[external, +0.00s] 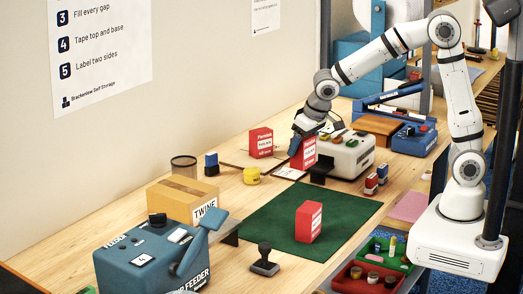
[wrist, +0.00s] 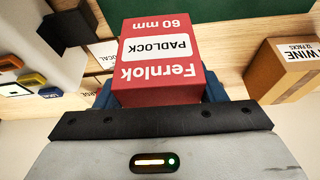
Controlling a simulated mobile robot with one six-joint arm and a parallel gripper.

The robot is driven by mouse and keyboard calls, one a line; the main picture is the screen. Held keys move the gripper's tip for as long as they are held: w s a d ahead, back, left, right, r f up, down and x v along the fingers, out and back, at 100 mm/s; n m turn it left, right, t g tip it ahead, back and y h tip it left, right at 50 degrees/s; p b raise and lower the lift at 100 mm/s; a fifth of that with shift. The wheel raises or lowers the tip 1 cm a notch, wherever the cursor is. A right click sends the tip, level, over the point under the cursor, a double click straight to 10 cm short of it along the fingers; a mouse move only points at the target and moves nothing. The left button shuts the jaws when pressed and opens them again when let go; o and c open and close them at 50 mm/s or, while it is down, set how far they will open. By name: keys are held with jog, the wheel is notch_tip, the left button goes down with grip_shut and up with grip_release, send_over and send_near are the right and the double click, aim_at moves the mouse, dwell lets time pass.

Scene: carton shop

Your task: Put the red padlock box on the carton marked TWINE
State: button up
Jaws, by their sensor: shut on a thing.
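My gripper (external: 299,137) is shut on a red box (external: 308,152) at the back of the bench, left of a white machine. In the wrist view the held box (wrist: 161,48) reads "Fernlok PADLOCK 60 mm", upside down, between blue fingers. I cannot tell whether it touches the surface below. The brown carton marked TWINE (external: 182,204) stands at the left, beyond the blue tape feeder; it also shows at the right of the wrist view (wrist: 285,72). Its visible top looks clear.
Similar red boxes stand on the green mat (external: 268,222) and near the wall (external: 261,142). A yellow tape roll (external: 251,176), a dark-rimmed jar (external: 184,166) and a blue stamp (external: 211,164) lie between gripper and carton. The blue feeder (external: 150,255) stands in front of the carton.

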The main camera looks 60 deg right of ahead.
jog(key=w+a+r+p, duration=0.3)
jog(key=w+a+r, duration=0.3)
jog(key=w+a, duration=0.45)
notch_tip(320, 180, up, 3)
jog(key=p, duration=0.3)
send_over(203, 189)
jog(key=shift+n, duration=0.4)
jog(key=shift+d+f+p, duration=0.1)
jog(key=shift+f+p, duration=0.45)
jog(key=shift+f, duration=4.3)
jog(key=o, duration=1.2)
jog(key=shift+f, duration=0.1)
jog(key=shift+c, duration=0.2)
jog(key=shift+r, duration=0.3)
jog(key=b+v, duration=0.2)
jog(key=v, duration=0.9)
jog(key=shift+s+d+r, duration=0.15)
jog(key=shift+d+r, duration=0.05)
jog(key=shift+r, duration=0.15)
jog(key=shift+d, duration=0.1)
